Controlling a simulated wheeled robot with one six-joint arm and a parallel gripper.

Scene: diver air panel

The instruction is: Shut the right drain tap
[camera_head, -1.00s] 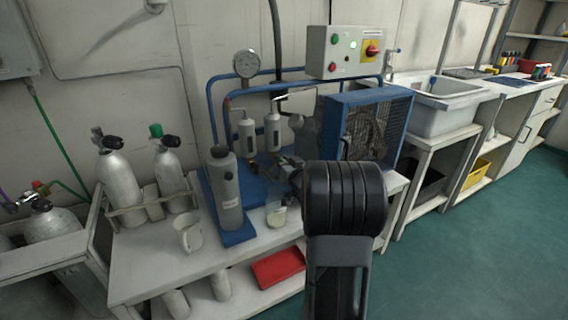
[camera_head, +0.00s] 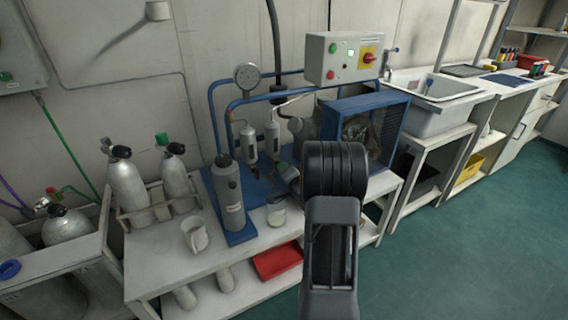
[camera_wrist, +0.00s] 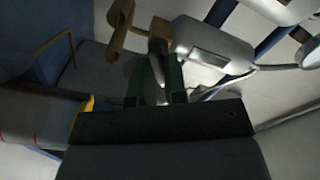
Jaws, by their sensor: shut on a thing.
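The right filter canister (camera_head: 272,137) hangs beside the left one (camera_head: 249,143) on the blue frame. In the wrist view the nearer canister (camera_wrist: 212,45) lies across the top, with a brass fitting (camera_wrist: 119,22) at its lower end. My gripper (camera_wrist: 155,82) is at that end, its dark fingers shut on a thin grey lever (camera_wrist: 157,62), which looks like the drain tap's handle. How far the tap is turned I cannot tell. In the head view my arm hides most of the gripper and the tap.
A grey cylinder (camera_head: 228,195) and a beaker (camera_head: 276,212) stand close to my gripper. A white jug (camera_head: 195,235) is on the bench. The blue-caged compressor (camera_head: 370,120) is right, under the control box (camera_head: 343,58). Open floor lies at the right.

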